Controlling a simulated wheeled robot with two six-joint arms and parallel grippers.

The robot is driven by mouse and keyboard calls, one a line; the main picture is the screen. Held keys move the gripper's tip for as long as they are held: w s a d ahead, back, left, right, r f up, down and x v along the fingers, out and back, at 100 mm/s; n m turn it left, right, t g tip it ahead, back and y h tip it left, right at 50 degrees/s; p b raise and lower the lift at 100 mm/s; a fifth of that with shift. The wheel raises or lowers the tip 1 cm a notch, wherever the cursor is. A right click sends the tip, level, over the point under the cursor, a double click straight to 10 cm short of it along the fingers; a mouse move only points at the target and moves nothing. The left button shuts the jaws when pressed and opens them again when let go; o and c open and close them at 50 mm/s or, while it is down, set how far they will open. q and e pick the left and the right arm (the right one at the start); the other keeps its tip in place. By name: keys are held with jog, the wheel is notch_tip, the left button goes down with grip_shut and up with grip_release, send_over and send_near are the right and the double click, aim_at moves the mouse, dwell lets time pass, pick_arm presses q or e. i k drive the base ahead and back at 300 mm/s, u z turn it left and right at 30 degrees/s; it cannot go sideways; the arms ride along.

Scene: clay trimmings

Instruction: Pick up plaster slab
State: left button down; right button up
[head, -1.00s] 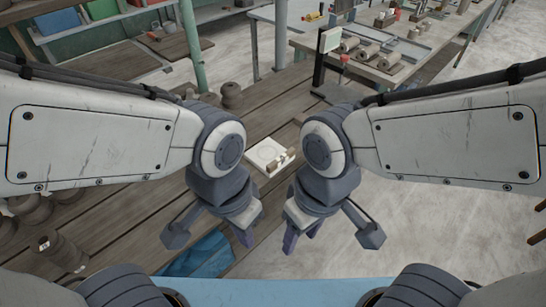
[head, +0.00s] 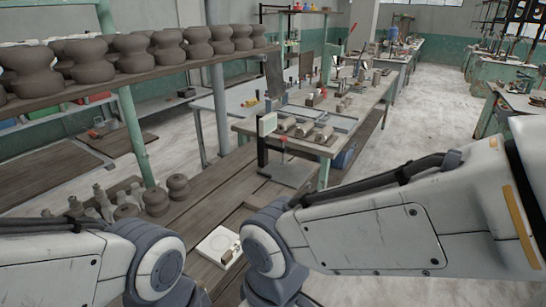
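The plaster slab (head: 212,240) is a pale, square, flat piece with a round outline on its top. It lies on the brown wooden bench, low in the head view, between my two forearms. A small light piece (head: 227,257) sits at its front right corner. My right arm covers part of the slab's right side. Both my wrists show near the bottom edge, but both grippers are below the picture, so their fingers are hidden.
A shelf of dark clay pots (head: 135,52) crosses the upper left, held by green posts (head: 131,135). Smaller clay pots (head: 154,200) stand left of the slab. A work table (head: 325,138) with clay pieces stands behind. Pale floor is open at the right.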

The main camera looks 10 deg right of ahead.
aim_at(223, 247)
jog(key=z, duration=0.05)
jog(key=k, duration=0.6)
jog(key=z, duration=0.65)
jog(key=i, duration=1)
jog(key=u, duration=0.55)
jog(key=i, duration=0.35)
jog(key=u, duration=0.45)
